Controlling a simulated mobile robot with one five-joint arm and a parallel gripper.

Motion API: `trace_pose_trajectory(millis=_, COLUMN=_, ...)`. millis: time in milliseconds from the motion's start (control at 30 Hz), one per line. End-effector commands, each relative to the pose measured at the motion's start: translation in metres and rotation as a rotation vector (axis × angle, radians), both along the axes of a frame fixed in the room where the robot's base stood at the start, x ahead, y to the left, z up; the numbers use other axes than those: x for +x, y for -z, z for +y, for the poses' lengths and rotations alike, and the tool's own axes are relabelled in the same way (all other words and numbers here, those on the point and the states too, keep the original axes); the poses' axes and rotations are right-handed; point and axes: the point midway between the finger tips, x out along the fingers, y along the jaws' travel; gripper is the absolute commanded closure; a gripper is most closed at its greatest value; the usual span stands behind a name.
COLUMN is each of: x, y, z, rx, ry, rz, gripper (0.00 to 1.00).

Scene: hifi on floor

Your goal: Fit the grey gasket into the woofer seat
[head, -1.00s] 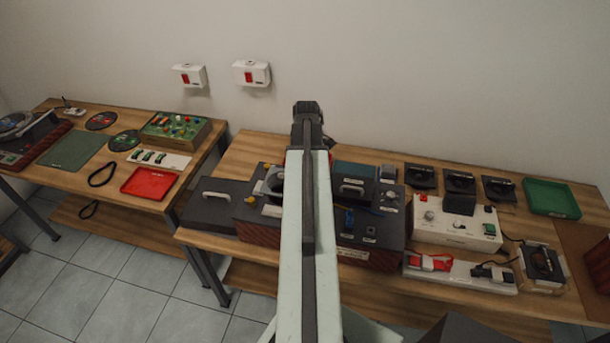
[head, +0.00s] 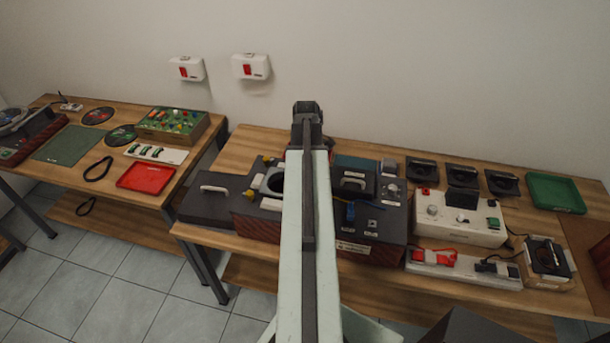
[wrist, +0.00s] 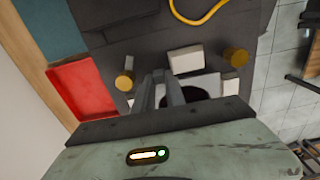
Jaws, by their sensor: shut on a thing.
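The dark hi-fi cabinet (head: 368,228) stands on the near edge of the right bench, partly behind my arm. The woofer seat (head: 272,181) shows left of my arm as a dark round opening with a pale rim. In the wrist view, my gripper (wrist: 163,88) is shut, with its two grey fingers close together over the cabinet top. A grey rim around a dark opening (wrist: 198,94) shows just beside the fingers. The gasket's outline is mostly hidden by the wrist housing, and I cannot tell whether it touches the seat. In the head view the fingers are hidden behind the arm.
Yellow knobs (wrist: 235,56) and a white block (wrist: 185,58) stand close to the fingers. A grey lid with a handle (head: 212,200) lies left of the cabinet. A white control box (head: 460,218) and a green tray (head: 556,193) are to the right.

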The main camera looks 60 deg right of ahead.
Motion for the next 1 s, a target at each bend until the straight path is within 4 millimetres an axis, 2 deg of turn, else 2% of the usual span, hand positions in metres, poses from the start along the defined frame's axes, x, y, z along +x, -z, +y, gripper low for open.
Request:
trace_pose_trajectory(millis=433, x=0.0, y=0.018, z=0.0, rx=0.0, ry=-0.001, rz=0.0, gripper=1.0)
trace_pose_trajectory(millis=733, x=0.001, y=0.018, z=0.0, rx=0.0, ry=-0.001, rz=0.0, gripper=1.0)
trace_pose_trajectory(millis=767, x=0.001, y=0.018, z=0.0, rx=0.0, ry=-0.001, rz=0.0, gripper=0.79)
trace_pose_trajectory(millis=833, x=0.001, y=0.018, z=0.0, rx=0.0, ry=-0.001, rz=0.0, gripper=0.6)
trace_pose_trajectory(millis=1000, x=0.0, y=0.018, z=0.002, rx=0.003, ry=-0.002, rz=0.001, gripper=0.59)
